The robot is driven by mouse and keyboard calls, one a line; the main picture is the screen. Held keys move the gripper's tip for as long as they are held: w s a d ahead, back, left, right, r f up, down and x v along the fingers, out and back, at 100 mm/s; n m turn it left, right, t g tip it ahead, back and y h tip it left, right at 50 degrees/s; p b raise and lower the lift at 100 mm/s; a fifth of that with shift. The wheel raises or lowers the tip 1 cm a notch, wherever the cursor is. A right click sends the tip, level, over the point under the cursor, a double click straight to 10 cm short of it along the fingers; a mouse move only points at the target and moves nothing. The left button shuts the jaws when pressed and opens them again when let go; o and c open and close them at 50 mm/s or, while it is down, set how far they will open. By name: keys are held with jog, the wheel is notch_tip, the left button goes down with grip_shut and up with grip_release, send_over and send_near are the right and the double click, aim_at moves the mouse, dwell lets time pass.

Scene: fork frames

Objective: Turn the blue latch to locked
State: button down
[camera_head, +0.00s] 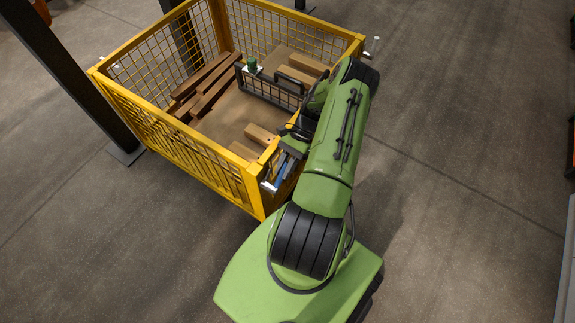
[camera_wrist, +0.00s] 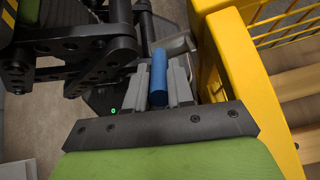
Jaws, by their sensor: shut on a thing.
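The blue latch (camera_head: 280,170) is at the near right corner of the yellow cage (camera_head: 248,187). In the wrist view the latch (camera_wrist: 158,76) shows as a blue cylindrical handle beside the yellow corner post. My gripper (camera_head: 287,159) reaches down to it from the upper right. In the wrist view the grey jaws of my gripper (camera_wrist: 163,88) are shut on the blue handle, one on each side. A pale metal part lies just beyond the handle. I cannot tell from these views whether the latch stands at locked.
The yellow mesh cage holds brown planks (camera_head: 205,84), lighter wooden blocks (camera_head: 262,134) and a dark wire basket (camera_head: 268,92) with a small green object (camera_head: 252,64). A dark post (camera_head: 75,70) stands at the left. The floor (camera_head: 460,130) to the right is clear.

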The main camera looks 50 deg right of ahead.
jog(key=shift+d+f, duration=0.1)
jog(key=shift+f, duration=0.05)
dwell(0.4)
jog(key=c, duration=1)
grip_release()
